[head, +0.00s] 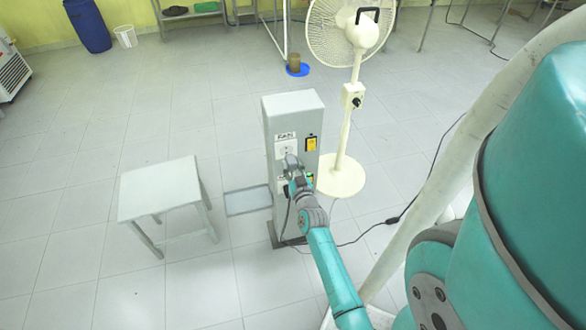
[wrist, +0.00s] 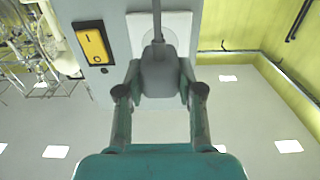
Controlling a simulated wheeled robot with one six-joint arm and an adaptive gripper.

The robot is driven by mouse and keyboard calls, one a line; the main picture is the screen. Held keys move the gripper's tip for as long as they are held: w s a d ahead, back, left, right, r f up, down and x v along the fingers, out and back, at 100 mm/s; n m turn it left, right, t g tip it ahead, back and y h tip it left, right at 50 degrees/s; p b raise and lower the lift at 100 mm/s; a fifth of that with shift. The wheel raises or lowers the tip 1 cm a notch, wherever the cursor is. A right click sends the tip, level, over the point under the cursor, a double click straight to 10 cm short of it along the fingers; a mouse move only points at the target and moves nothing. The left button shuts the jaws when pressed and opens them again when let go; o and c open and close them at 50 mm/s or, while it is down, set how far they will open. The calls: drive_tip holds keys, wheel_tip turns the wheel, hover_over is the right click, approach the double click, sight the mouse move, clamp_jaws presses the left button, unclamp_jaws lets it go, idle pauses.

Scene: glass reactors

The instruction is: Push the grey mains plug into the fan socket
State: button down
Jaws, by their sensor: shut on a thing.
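My gripper (head: 291,163) is at the front of a grey post (head: 290,108), just below the FAN label (head: 285,136). In the wrist view my gripper (wrist: 160,78) is shut on the grey mains plug (wrist: 158,72), one finger on each side. The plug is in front of the white fan socket (wrist: 178,28) and hides part of it. The socket's upper part also shows in the head view (head: 284,147). I cannot tell whether the pins are in the holes. The plug's cord (wrist: 157,18) runs along the socket face in the wrist view.
A yellow rocker switch (head: 311,144) is beside the socket; another is lower, partly behind my gripper. A white pedestal fan (head: 343,178) stands right of the post. A white stool (head: 160,187) stands left. A black cable (head: 393,220) lies on the floor.

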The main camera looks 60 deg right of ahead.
sight(290, 159)
drive_tip(key=shift+x, duration=1.9)
idle(0.5)
drive_tip(key=shift+w+d+r, duration=0.2)
idle(1.1)
drive_tip(key=c, duration=0.7)
unclamp_jaws()
drive_tip(key=shift+o, duration=0.2)
drive_tip(key=shift+f, duration=0.1)
drive_tip(key=shift+s+a+f, duration=0.1)
drive_tip(key=shift+a, duration=0.05)
drive_tip(key=shift+s+a, duration=0.1)
drive_tip(key=shift+v, duration=4.3)
